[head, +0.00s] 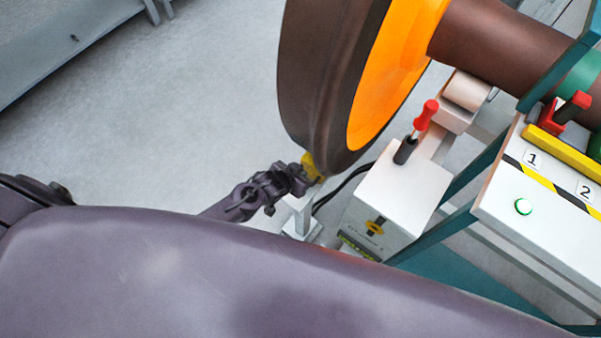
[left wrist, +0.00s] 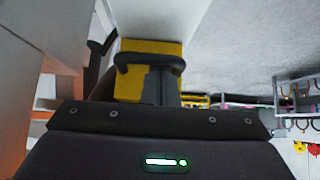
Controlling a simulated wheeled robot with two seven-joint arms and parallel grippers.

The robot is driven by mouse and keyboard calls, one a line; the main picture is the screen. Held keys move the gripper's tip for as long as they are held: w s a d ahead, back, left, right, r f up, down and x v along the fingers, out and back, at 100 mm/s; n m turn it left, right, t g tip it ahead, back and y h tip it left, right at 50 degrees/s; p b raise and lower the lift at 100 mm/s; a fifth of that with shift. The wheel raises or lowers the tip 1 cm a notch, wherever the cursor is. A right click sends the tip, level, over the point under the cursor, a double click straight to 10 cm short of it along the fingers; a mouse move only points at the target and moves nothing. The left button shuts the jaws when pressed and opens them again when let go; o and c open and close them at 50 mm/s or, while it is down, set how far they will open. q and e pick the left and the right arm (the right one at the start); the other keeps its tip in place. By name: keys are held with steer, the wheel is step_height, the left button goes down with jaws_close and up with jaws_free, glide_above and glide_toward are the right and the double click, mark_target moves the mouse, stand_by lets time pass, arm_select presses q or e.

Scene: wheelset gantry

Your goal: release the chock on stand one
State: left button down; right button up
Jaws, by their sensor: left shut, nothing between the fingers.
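The chock is a yellow block (head: 308,162) at the lower edge of the large brown and orange wheel (head: 318,75), mostly hidden behind my gripper in the head view. In the left wrist view the yellow chock (left wrist: 130,88) shows a dark bar handle (left wrist: 150,60) across it. My left gripper (head: 303,177) is shut and empty, its fingertips right at the chock. In the left wrist view the grey fingers (left wrist: 163,86) overlap the chock just below the handle; whether they touch it I cannot tell. My right gripper is not in view.
A white box (head: 390,195) with a red-tipped lever (head: 424,116) stands right of the gripper. A small white post (head: 300,218) stands below the gripper. The floor on the left is clear.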

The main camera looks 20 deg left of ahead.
arm_select(q)
steer(key=shift+s+a+r, duration=0.1)
steer(key=shift+s, duration=0.15)
steer(key=s+p, duration=0.1)
steer(key=s, duration=0.1)
steer(key=s+a+p, duration=0.2)
steer(key=s, duration=0.1)
steer(key=shift+s+p, duration=0.3)
steer(key=shift+s+a, duration=0.1)
steer(key=shift+s, duration=0.1)
steer(key=shift+f, duration=0.2)
